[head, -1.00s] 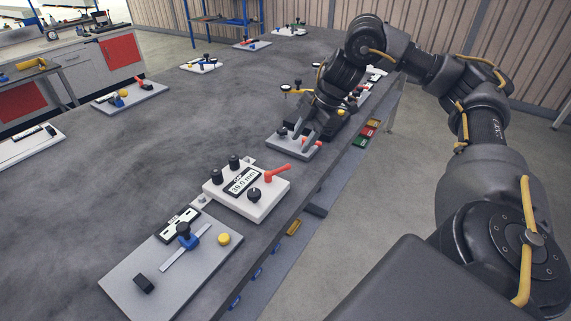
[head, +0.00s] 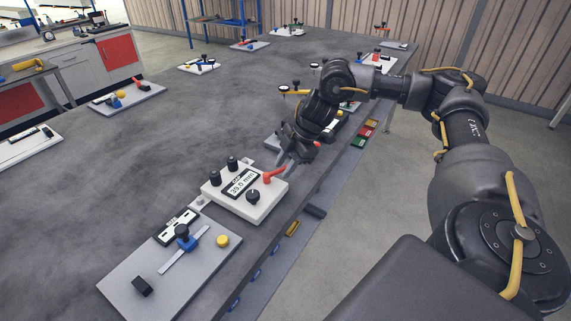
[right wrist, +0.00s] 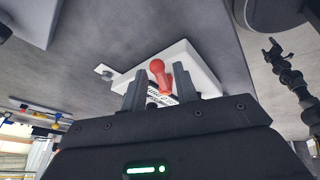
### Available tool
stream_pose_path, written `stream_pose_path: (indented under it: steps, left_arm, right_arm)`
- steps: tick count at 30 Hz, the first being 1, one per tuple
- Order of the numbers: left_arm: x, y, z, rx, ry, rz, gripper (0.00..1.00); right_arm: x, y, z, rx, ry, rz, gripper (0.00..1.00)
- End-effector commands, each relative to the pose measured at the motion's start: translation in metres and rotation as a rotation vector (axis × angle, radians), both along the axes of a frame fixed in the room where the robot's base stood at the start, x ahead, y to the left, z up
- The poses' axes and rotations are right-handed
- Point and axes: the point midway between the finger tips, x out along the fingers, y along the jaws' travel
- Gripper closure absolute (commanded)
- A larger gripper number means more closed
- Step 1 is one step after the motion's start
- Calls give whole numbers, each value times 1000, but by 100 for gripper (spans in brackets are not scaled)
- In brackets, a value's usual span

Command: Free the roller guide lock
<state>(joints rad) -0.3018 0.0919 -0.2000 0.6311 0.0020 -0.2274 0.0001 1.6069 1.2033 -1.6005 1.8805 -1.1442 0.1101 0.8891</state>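A white device (head: 222,201) on the grey bench has two black knobs on posts, a small display, a black dial (head: 253,196) and a red lever (head: 273,175), which I take for the lock. The lever points to the upper right. My right gripper (head: 281,163) is just beyond it, fingers toward the device. In the right wrist view the fingers (right wrist: 159,88) are apart, and the lever's red knob (right wrist: 157,67) shows between them. Whether they touch it cannot be told. The white device (right wrist: 203,75) lies behind. My left gripper is not in view.
A grey plate (head: 190,270) with a blue slider (head: 186,243) and yellow button (head: 222,241) lies nearer. Another fixture plate (head: 274,141) lies partly behind my right gripper. Coloured bins (head: 366,132) hang below the bench edge. The bench left of the device is clear.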

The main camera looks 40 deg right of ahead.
Motion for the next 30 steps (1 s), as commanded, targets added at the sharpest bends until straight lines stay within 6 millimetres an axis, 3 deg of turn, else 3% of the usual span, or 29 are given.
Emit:
stream_pose_path:
  steps: [1, 6, 13, 22, 30]
  left_arm:
    - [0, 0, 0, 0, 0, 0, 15]
    - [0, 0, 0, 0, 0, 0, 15]
    - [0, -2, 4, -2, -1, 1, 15]
    - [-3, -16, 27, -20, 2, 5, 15]
    - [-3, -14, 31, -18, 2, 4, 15]
  right_arm:
    - [0, 0, 0, 0, 0, 0, 77]
    - [0, 0, 0, 0, 0, 0, 99]
    - [2, -1, 1, -1, 2, 29, 100]
    - [17, -2, 3, 0, 4, 289, 100]
    - [21, -2, 0, 0, 0, 385, 100]
